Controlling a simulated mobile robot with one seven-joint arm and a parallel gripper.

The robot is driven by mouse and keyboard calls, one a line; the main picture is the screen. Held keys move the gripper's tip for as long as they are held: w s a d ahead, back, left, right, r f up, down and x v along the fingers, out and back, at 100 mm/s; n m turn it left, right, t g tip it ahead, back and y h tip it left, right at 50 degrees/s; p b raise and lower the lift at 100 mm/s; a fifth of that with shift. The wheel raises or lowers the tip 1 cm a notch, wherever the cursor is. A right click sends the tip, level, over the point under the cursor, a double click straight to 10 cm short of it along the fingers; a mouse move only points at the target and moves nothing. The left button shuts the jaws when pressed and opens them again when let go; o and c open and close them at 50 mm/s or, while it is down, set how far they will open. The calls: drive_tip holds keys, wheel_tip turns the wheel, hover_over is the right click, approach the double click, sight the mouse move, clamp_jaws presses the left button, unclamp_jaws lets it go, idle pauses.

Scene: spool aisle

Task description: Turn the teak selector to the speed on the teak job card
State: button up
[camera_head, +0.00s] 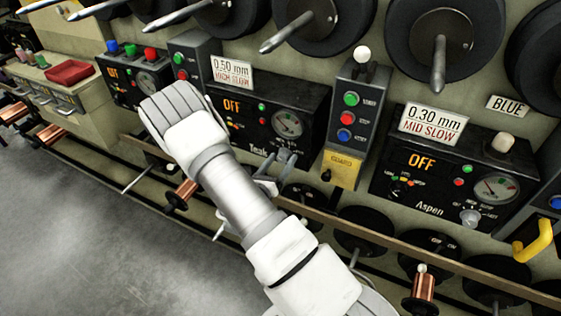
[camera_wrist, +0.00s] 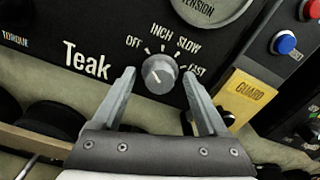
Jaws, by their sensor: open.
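The black Teak panel (camera_head: 245,115) shows an orange OFF on its display, with a gauge to the right. The job card above it (camera_head: 232,73) reads 0.50 mm and, in red, what looks like HIGH SLOW. In the wrist view the round grey Teak selector (camera_wrist: 160,73) has OFF, INCH, SLOW and FAST around its upper side. Its pointer is hard to make out. My gripper (camera_wrist: 158,74) is open, one finger on each side of the selector, with gaps visible. In the head view my gripper (camera_head: 283,160) is at the panel's lower right, largely covering the selector.
A yellow GUARD plate (camera_head: 341,170) and a button box (camera_head: 353,115) stand right of the Teak panel. The Aspen panel (camera_head: 445,185) with its own card (camera_head: 433,124) is further right. A long rail (camera_head: 390,237) and black spools run below. Spindles project above.

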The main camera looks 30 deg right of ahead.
clamp_jaws()
idle(0.3)
